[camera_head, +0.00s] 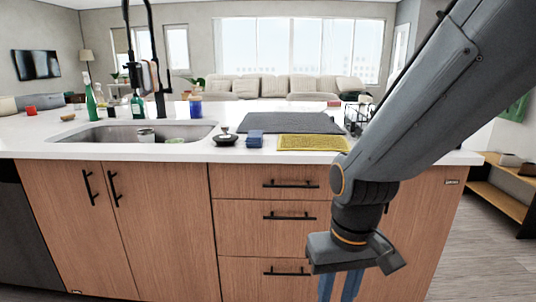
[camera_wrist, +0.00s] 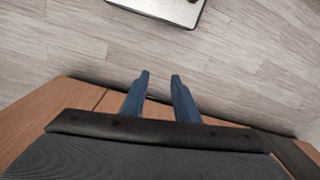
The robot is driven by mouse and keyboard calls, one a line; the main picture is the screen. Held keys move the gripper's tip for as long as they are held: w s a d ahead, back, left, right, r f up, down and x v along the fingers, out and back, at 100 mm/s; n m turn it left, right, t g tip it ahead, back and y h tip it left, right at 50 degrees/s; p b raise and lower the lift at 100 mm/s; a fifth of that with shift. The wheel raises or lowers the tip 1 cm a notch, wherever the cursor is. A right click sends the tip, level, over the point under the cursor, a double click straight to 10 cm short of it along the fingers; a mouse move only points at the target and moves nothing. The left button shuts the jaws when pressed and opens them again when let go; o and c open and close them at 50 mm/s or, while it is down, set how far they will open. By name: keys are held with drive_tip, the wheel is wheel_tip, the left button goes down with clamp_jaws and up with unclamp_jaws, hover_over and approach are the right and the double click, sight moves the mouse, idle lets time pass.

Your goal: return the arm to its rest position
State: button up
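My gripper (camera_head: 338,286) hangs pointing down in front of the island's wooden drawers, below the countertop, in the head view. Its fingertips run past the lower edge of that view. In the wrist view my gripper (camera_wrist: 160,77) shows two blue fingers standing apart with an empty gap between them. My arm reaches down from the upper right of the head view and covers part of the counter's right end.
The island countertop (camera_head: 60,135) holds a sink (camera_head: 110,133), a blue sponge (camera_head: 254,139), a yellow mat (camera_head: 312,143), a dark mat (camera_head: 290,123) and several bottles. A wooden shelf (camera_head: 500,190) stands at right. Grey plank floor (camera_wrist: 60,40) is open in the wrist view.

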drive_tip(key=s+d+r+m+p, duration=0.1)
drive_tip(key=s+d+r+p, duration=0.1)
drive_tip(key=d+r+p, duration=0.4)
wheel_tip(320, 180, up, 2)
drive_tip(key=p, duration=0.3)
drive_tip(key=shift+d+r+m+p, duration=0.2)
drive_tip(key=shift+d+m+p, duration=0.1)
drive_tip(key=shift+d+m, duration=0.1)
